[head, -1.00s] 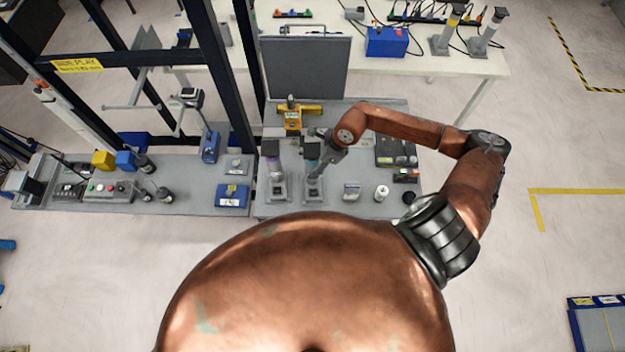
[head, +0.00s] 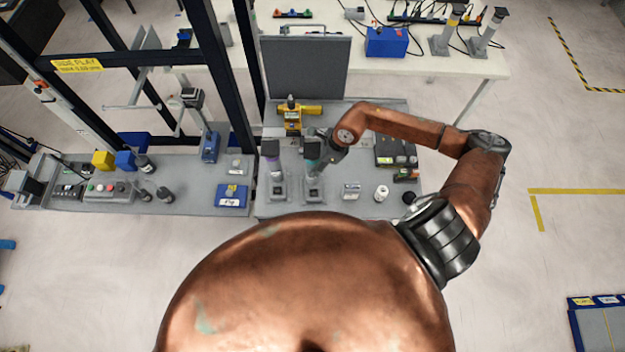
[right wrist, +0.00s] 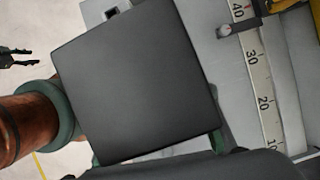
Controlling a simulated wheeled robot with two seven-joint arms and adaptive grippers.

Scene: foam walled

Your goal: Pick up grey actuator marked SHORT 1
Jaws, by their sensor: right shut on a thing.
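Two grey actuators stand upright side by side in grey holders on the bench in the head view. One has a purple band (head: 271,164); the other, to its right, has a teal band (head: 312,164). I cannot read their markings. My right gripper (head: 320,152) is shut on the teal-banded actuator, just below its dark cap. In the right wrist view the dark square cap (right wrist: 140,80) hides most of the actuator, and my dark finger shows at the bottom edge. A black claw at the left edge, apparently my left gripper (right wrist: 34,57), is empty with its fingers apart.
A yellow tool (head: 292,120) and a dark upright panel (head: 306,68) stand behind the actuators. A white cylinder (head: 381,192) and a small grey block (head: 351,191) lie to the right. A black frame post (head: 226,80) rises at the left. A ruler (right wrist: 262,85) lies beside the cap.

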